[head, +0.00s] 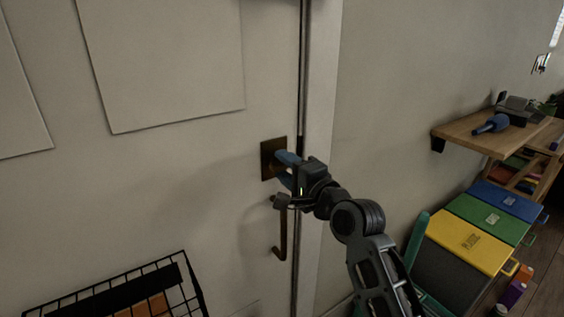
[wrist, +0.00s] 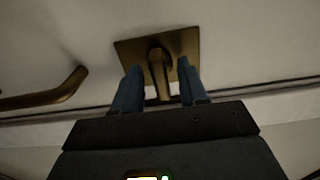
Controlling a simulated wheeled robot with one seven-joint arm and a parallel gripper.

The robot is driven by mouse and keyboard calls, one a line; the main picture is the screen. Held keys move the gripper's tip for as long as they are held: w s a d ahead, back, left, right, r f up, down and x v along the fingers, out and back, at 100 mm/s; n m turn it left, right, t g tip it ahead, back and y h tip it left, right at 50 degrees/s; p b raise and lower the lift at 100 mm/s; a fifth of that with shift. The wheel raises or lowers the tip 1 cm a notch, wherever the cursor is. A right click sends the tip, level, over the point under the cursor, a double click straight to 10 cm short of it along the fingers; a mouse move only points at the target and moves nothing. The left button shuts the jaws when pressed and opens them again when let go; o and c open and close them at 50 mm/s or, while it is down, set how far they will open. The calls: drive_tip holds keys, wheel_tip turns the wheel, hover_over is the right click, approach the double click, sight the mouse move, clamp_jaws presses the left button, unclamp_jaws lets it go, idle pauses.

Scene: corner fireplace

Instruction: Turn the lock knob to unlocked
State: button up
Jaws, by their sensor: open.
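The lock knob (wrist: 158,70) is a brass thumb-turn on a square brass plate (wrist: 184,44) on the white door. In the head view the plate (head: 268,150) shows beside my gripper, and the knob is hidden behind the fingers. My gripper (wrist: 157,82) is open, with one blue finger on each side of the knob. A gap shows between the knob and the fingers, smaller on the right. In the head view my gripper (head: 287,168) reaches the plate from the right.
A brass door handle (head: 281,235) hangs below the lock; it also shows in the wrist view (wrist: 50,97). A black wire basket (head: 120,290) is at lower left. A wooden shelf (head: 470,133) and coloured bins (head: 468,243) stand at right.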

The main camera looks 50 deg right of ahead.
drive_tip(key=shift+w+d, duration=0.2)
drive_tip(key=shift+w, duration=0.4)
clamp_jaws()
